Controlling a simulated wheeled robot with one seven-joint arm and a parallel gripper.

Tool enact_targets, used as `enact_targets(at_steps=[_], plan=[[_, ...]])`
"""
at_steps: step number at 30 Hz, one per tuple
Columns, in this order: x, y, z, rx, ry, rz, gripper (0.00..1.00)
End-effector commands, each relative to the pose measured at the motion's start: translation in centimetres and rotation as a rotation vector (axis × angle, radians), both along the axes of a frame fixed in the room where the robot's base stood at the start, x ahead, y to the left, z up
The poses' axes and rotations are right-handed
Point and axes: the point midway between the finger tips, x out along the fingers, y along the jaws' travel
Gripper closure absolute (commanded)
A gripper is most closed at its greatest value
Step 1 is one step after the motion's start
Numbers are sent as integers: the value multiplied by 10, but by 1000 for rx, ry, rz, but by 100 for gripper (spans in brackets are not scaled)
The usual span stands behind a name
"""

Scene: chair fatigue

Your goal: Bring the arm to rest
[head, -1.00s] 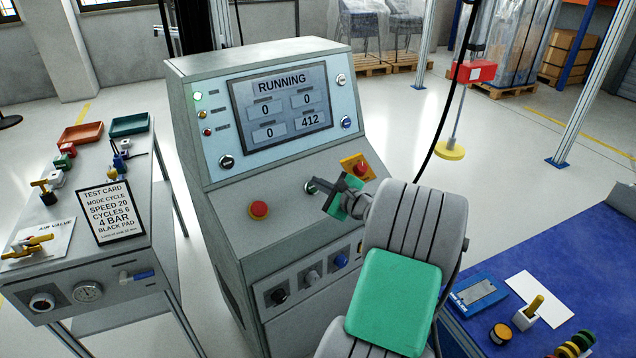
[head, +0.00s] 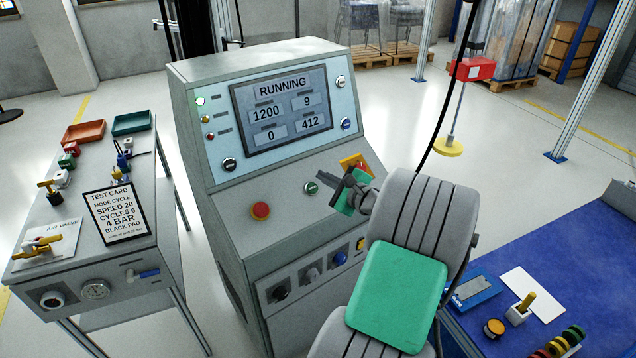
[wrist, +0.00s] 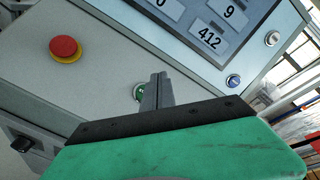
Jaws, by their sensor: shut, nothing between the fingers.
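My gripper (head: 322,184) is shut and empty, just in front of the sloping panel of the grey control console (head: 240,230). In the wrist view its closed fingers (wrist: 157,92) stand beside and partly over a green button (wrist: 137,91); I cannot tell whether they touch it. The green button also shows in the head view (head: 311,188), close to the fingertips. The console screen (head: 281,108) reads RUNNING, with 1200, 9, 0 and 412. A red stop button (head: 261,211) sits left of the gripper. My arm reaches in from the lower right.
A side table (head: 150,200) with a test card (head: 116,213), trays and fittings stands left. A blue-topped bench (head: 570,250) with small parts is at right. A red hanging unit (head: 473,69) is behind.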

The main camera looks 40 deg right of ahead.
Motion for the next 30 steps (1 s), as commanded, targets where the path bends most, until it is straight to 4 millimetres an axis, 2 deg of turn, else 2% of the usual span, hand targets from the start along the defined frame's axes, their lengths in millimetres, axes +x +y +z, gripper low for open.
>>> enact_targets(at_steps=[16, 19, 20, 22, 23, 25, 27, 29, 30], plan=[[0, 0, -1, -2, 1, 1, 100], [9, 17, 1, -58, 38, 46, 100], [14, 29, 1, -98, 63, 77, 100], [27, 70, 2, -249, 152, 193, 100], [32, 93, 2, -337, 199, 263, 100], [34, 156, 1, -588, 317, 462, 100], [19, 216, 2, -863, 422, 688, 100], [-5, 258, 3, -1084, 490, 882, 100], [-25, 282, 6, -1224, 523, 1009, 100]])
